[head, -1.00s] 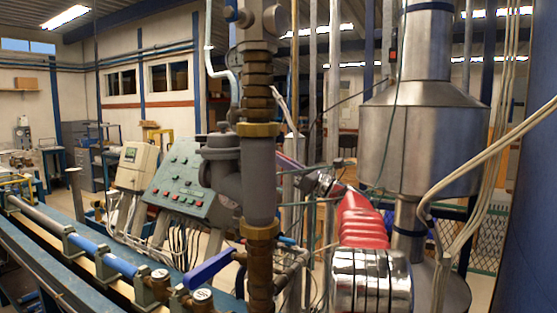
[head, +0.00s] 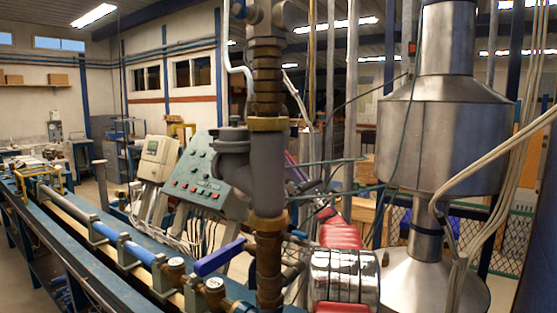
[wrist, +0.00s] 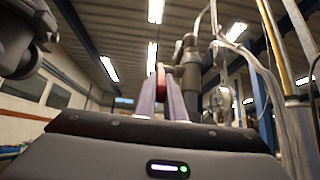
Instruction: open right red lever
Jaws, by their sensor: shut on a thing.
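In the wrist view my gripper (wrist: 161,84) points up and away, with its two pale fingers close together. A narrow red piece, apparently the red lever (wrist: 160,76), shows between the fingers, and they are shut on it. Its far end and its pivot cannot be made out. A grey pipe fitting (wrist: 187,68) stands just right of the fingers. In the head view my red and chrome arm reaches up behind the thick vertical pipe (head: 267,175). My fingers and the red lever cannot be told clearly there.
A blue lever (head: 219,257) juts left from the lower pipe. A green control panel (head: 197,178) and a pale meter box (head: 160,158) stand behind. A large metal vessel (head: 430,145) and hanging cables (head: 490,175) crowd the right. A bench with blue pipe (head: 138,254) runs left.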

